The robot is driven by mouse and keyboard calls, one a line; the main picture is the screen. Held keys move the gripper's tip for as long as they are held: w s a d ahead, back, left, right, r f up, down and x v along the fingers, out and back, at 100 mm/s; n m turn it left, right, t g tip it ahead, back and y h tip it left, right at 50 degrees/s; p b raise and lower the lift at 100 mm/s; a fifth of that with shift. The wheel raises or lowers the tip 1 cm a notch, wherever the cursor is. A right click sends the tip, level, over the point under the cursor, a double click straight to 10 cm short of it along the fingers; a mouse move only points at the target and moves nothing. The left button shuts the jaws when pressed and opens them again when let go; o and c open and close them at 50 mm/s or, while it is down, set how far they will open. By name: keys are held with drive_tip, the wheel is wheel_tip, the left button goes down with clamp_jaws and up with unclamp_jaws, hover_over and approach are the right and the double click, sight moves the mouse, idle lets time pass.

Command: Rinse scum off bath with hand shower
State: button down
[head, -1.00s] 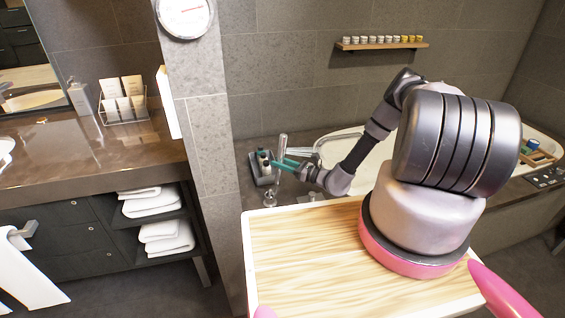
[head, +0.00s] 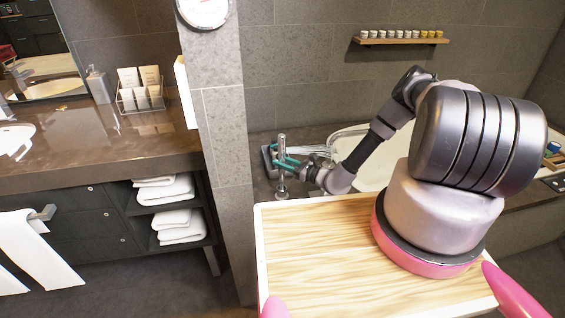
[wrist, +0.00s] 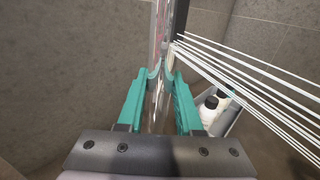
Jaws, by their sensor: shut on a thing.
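My gripper (head: 287,163) has teal fingers and is at the near left end of the bath in the head view. It is shut on the silver hand shower (head: 282,147), which stands roughly upright. In the wrist view, the fingers (wrist: 160,88) pinch its shiny handle (wrist: 158,108). White streams of water (wrist: 250,75) spray from it to the right, and they also show in the head view toward the bath. The white bath (head: 374,174) lies behind my arm, which hides much of it. I cannot make out any scum.
A grey caddy with bottles (wrist: 208,107) sits beside the gripper, under the streams. A stone pillar (head: 222,130) stands left of the bath. A shelf of small jars (head: 400,40) is on the back wall. The vanity counter (head: 90,135) is at the left.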

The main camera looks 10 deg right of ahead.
sight(282, 176)
drive_tip(key=shift+f, duration=0.2)
drive_tip(key=shift+f, duration=3.3)
drive_tip(key=shift+f, duration=0.1)
drive_tip(key=c, duration=0.5)
unclamp_jaws()
drive_tip(key=v, duration=1.1)
drive_tip(key=shift+w, duration=0.1)
